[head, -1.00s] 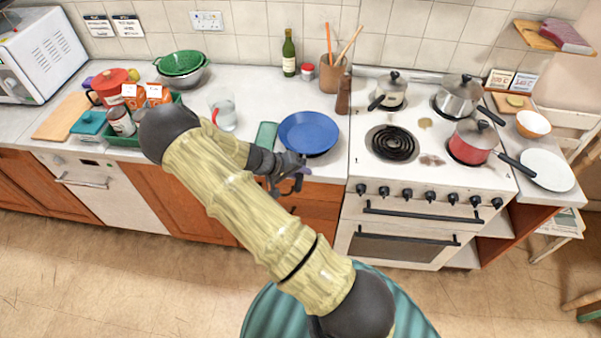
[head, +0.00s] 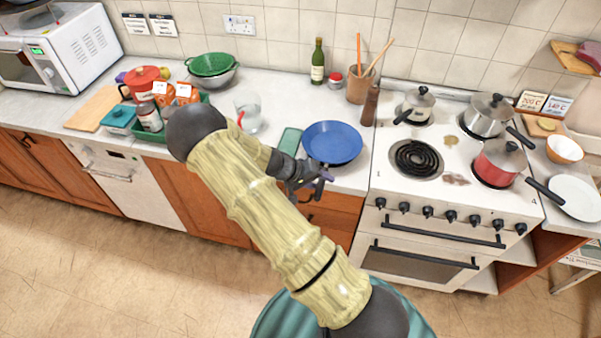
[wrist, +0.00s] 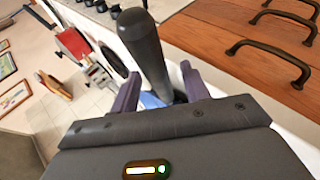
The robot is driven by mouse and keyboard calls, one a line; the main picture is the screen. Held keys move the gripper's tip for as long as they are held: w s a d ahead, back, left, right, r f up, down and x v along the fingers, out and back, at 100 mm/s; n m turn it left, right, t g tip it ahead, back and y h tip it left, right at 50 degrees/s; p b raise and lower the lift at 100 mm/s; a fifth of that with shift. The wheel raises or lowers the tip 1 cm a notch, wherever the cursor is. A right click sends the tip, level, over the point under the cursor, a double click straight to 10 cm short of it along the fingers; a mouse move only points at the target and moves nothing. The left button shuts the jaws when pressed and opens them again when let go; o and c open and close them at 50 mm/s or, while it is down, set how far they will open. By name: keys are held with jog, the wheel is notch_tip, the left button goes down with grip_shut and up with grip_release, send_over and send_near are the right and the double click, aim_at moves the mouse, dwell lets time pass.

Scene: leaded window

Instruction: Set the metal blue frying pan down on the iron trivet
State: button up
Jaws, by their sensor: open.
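The blue frying pan (head: 332,142) sits at the front of the counter, left of the stove. It looks level. Its dark grey handle (wrist: 146,50) shows in the wrist view, with a bit of blue pan (wrist: 150,100) beyond. My gripper (head: 320,180) is at the counter's front edge, just in front of the pan. In the wrist view my gripper (wrist: 160,90) is open, with its purple fingers on either side of the handle. I cannot tell whether they touch it. I make out no iron trivet; whether one lies under the pan is hidden.
A green flat item (head: 290,141) lies left of the pan, with a glass jug (head: 248,112) beyond. A pepper mill (head: 370,105) stands to the right. The stove holds a red saucepan (head: 497,163), two other pots and a bare coil burner (head: 416,158).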

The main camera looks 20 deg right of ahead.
jog(key=b+v, duration=0.4)
jog(key=v, duration=1.2)
jog(key=shift+a+r, duration=0.2)
jog(key=shift+a, duration=0.05)
jog(key=s+r+n+t+y, duration=0.3)
jog(key=s+y, duration=0.6)
jog(key=s, duration=0.7)
jog(key=shift+a+r, duration=0.25)
jog(key=shift+r, duration=0.55)
jog(key=shift+s, duration=0.1)
